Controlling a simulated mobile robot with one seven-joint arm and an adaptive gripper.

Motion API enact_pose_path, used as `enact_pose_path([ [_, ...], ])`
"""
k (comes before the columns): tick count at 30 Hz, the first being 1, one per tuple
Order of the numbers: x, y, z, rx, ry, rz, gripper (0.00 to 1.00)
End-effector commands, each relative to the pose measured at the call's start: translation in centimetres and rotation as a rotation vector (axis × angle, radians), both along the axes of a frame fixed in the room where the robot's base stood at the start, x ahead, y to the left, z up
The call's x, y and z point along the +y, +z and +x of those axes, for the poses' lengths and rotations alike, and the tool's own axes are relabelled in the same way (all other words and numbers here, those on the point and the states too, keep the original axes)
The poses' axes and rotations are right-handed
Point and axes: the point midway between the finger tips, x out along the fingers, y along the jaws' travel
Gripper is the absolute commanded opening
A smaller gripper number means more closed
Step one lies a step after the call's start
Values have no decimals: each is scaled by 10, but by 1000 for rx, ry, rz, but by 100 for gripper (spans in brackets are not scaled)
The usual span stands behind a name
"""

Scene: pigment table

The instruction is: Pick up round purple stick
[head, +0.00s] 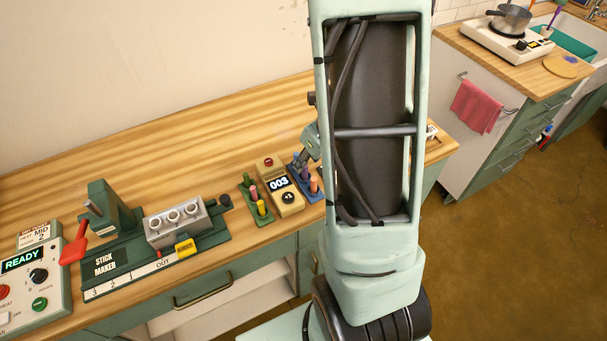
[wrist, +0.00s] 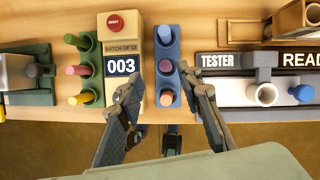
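The round purple stick (wrist: 165,66) stands in the middle hole of a blue rack (wrist: 175,44) in the wrist view. A blue stick (wrist: 166,31) is behind it and an orange stick (wrist: 166,98) in front. My gripper (wrist: 161,78) is open and empty, with its fingers on either side of the rack in the picture; their height above it is unclear. In the head view my gripper (head: 308,150) is over the blue rack (head: 315,199), partly hidden by my arm, and the orange stick (head: 314,183) shows there.
A beige counter box (wrist: 122,91) reading 003 stands left of the blue rack. Beyond it, a green rack (wrist: 89,57) holds green, pink and yellow sticks. A tester (wrist: 235,87) stands close on the right. The stick maker (head: 107,265) is farther left on the wooden counter.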

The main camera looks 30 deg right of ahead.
Motion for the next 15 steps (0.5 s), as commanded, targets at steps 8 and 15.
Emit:
enact_pose_path([
  [8,-1,-24,8,2,1,-1,33],
  [15,-3,-56,19,1,3,-1,33],
])
